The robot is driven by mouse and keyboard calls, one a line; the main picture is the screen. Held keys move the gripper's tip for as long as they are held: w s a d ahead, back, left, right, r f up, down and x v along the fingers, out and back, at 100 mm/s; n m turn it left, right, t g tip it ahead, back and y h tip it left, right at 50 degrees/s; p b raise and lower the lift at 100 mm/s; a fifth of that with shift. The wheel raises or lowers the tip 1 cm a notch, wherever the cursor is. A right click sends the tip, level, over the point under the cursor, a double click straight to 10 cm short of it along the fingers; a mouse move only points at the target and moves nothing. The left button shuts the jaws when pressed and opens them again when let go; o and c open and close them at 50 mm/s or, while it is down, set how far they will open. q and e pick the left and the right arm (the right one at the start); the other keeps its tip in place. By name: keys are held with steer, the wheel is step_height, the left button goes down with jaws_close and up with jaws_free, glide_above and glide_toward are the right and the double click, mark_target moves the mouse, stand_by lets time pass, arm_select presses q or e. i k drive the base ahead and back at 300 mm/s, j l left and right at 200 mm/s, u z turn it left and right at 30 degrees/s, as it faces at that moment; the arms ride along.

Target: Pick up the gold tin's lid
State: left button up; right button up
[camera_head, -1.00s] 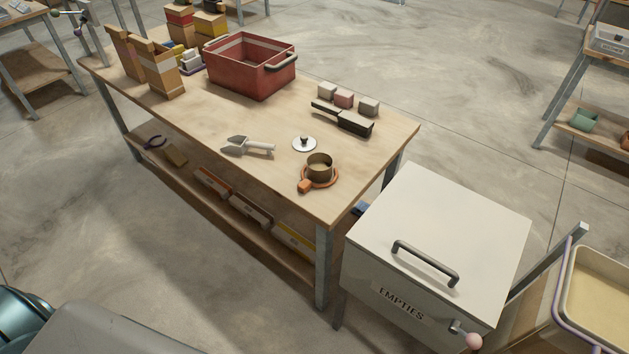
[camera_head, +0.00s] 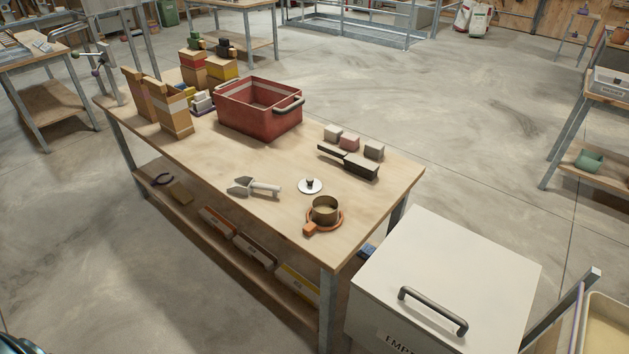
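A small round silvery lid (camera_head: 310,186) with a dark knob lies flat on the wooden table, near its right end. Just in front of it an open gold tin (camera_head: 325,209) stands inside an orange ring-shaped holder (camera_head: 309,229) with a stubby handle. The tin's top is uncovered. The lid and tin are apart. Neither of my grippers shows in the head view.
A metal scoop (camera_head: 254,187) lies left of the lid. A dark brush-like tool (camera_head: 349,160) and several small blocks (camera_head: 349,142) lie behind it. A red crate (camera_head: 258,108) stands farther back. A white lidded bin (camera_head: 447,275) stands at the table's right end.

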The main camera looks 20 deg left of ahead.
mark_target(309, 185)
steer(key=i+j+z, duration=0.1)
steer(key=j, duration=0.35)
steer(key=i+j+z, duration=0.15)
steer(key=j, duration=0.3)
steer(key=j+z, duration=0.1)
steer(key=j, duration=0.35)
